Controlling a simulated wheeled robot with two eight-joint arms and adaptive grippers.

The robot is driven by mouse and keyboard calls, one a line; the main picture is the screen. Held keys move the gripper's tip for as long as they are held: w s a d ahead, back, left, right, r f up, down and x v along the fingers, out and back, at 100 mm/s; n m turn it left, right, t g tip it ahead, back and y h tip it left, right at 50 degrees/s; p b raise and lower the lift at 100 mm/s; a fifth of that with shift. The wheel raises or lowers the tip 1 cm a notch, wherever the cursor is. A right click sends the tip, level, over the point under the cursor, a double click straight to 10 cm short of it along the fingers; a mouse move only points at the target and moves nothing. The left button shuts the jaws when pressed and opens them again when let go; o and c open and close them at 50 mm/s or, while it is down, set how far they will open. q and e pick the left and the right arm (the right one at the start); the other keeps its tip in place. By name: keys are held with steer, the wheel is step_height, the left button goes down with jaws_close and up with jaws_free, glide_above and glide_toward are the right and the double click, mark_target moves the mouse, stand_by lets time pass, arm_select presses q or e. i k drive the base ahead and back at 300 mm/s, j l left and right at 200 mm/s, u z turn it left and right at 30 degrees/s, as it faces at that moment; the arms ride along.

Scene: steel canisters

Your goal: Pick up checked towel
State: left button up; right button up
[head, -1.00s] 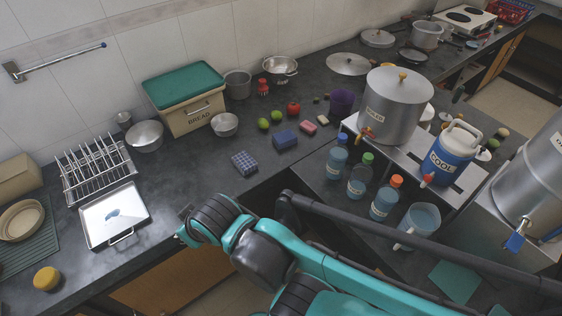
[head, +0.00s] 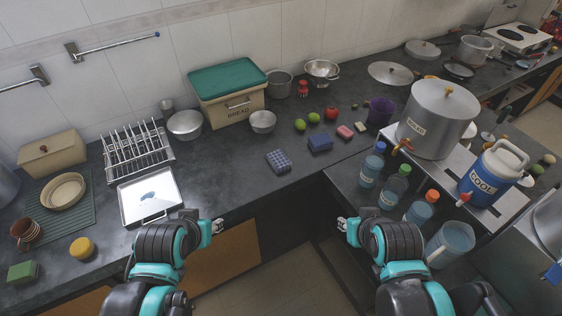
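The checked towel (head: 278,161) is a small folded blue-grey bundle with a check pattern. It lies flat on the dark counter near its front edge, just left of a plain blue block. My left gripper (head: 217,227) is in front of the counter edge, below and left of the towel, and apart from it. My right gripper (head: 343,226) is below and right of the towel, also apart from it. Both grippers look empty. Their fingers are too small to tell whether they are open or shut.
A blue block (head: 320,142), green apples (head: 300,125) and a bread box (head: 228,94) stand behind the towel. A metal tray (head: 149,197) and dish rack (head: 136,152) are left. Bottles (head: 394,187) stand right. The counter left of the towel is clear.

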mark_target(279, 163)
steer(key=i+j+z, duration=0.1)
steer(key=z, duration=0.35)
steer(key=i+j+z, duration=0.1)
steer(key=j+z, duration=0.15)
steer(key=z, duration=0.15)
steer(key=j+z, duration=0.2)
steer(key=z, duration=0.25)
steer(key=i+j, duration=0.05)
